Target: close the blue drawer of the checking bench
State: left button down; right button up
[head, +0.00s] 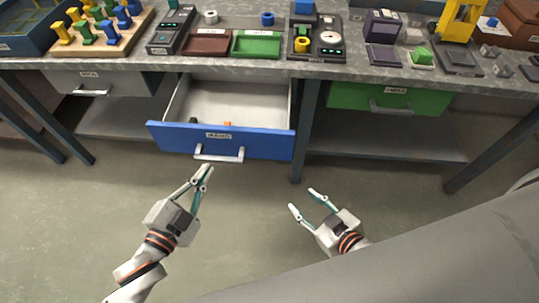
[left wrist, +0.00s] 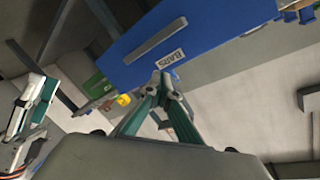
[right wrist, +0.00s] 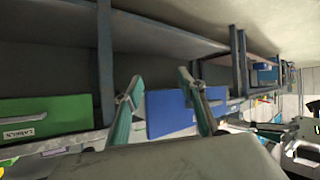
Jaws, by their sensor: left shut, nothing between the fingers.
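The blue drawer (head: 222,141) of the checking bench (head: 310,85) stands pulled out, with its pale inside showing and a few small items near its front. Its silver handle (head: 219,155) is on the front face below a label. The blue front also shows in the left wrist view (left wrist: 200,37) and the right wrist view (right wrist: 170,113). My left gripper (head: 205,172) is shut and empty, just in front of and below the handle, apart from it as far as I can tell. My right gripper (head: 304,201) is open and empty, right of the drawer and nearer to me.
A grey drawer (head: 110,82) at the left and a green drawer (head: 388,98) at the right are shut. A bench leg (head: 305,130) stands right beside the blue drawer. Trays, gauges and a peg board (head: 100,30) stand on top. The floor before the bench is clear.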

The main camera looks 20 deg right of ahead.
pick_arm(q)
jog(key=d+f+m+g+h+b, duration=0.1)
jog(key=d+m+h+b, duration=0.2)
jog(key=d+m, duration=0.15)
jog(key=m+g+h+b, duration=0.4)
jog(key=m+g+b, duration=0.15)
jog(key=m, duration=0.55)
send_near(286, 147)
jog(key=s+d, duration=0.2)
jog(key=d, duration=0.2)
jog(key=w, duration=0.1)
jog(key=w+d+b, duration=0.1)
jog(key=w, duration=0.1)
jog(key=shift+w+d+f+n+t, duration=0.15)
jog(key=shift+w+n+t, duration=0.1)
jog(key=shift+w, duration=0.25)
pick_arm(e)
jog(key=shift+m+y, duration=0.3)
jog(key=shift+y, duration=0.1)
jog(key=shift+s+a+f, duration=0.1)
jog(key=shift+a+f, duration=0.65)
jog(key=shift+f, duration=0.2)
jog(key=shift+a+f, duration=0.75)
jog(key=shift+f, duration=0.15)
